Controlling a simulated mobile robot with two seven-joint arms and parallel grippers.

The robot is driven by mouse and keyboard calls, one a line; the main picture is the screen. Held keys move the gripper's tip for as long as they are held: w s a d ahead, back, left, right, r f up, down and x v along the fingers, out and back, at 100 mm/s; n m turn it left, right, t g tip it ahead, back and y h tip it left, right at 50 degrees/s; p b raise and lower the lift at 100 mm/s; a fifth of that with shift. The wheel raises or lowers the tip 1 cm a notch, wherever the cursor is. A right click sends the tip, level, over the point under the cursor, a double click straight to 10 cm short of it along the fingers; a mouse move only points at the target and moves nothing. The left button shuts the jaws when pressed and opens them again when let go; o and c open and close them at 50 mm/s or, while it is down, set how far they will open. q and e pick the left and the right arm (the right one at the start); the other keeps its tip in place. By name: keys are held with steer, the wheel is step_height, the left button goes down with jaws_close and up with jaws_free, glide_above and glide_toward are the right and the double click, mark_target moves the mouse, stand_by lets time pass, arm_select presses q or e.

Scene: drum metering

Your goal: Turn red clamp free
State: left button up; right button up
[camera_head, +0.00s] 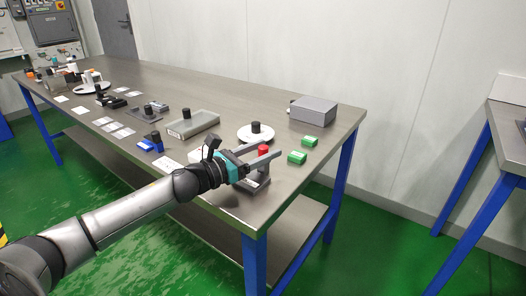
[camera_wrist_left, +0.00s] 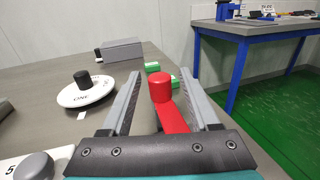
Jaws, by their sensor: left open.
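The red clamp (camera_wrist_left: 172,118) has a round red knob on a flat red arm. In the left wrist view it sits between the two fingers of my left gripper (camera_wrist_left: 163,95), with gaps at both sides of the knob. In the head view only the red knob (camera_head: 263,149) shows, at the front right of the table, with a grey block (camera_head: 257,184) below the gripper. My left gripper (camera_head: 264,152) is open around the clamp, without visible contact. The clamp's lower part is hidden by the gripper. My right gripper is not in view.
A white round dial (camera_head: 243,136) with a black knob stands behind the gripper. A grey box (camera_head: 314,110) and two green blocks (camera_head: 297,157) lie nearby. Several other fixtures and cards cover the table's left. The table's front right corner is bare.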

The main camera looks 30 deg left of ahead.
arm_select(q)
jaws_close()
stand_by(0.5)
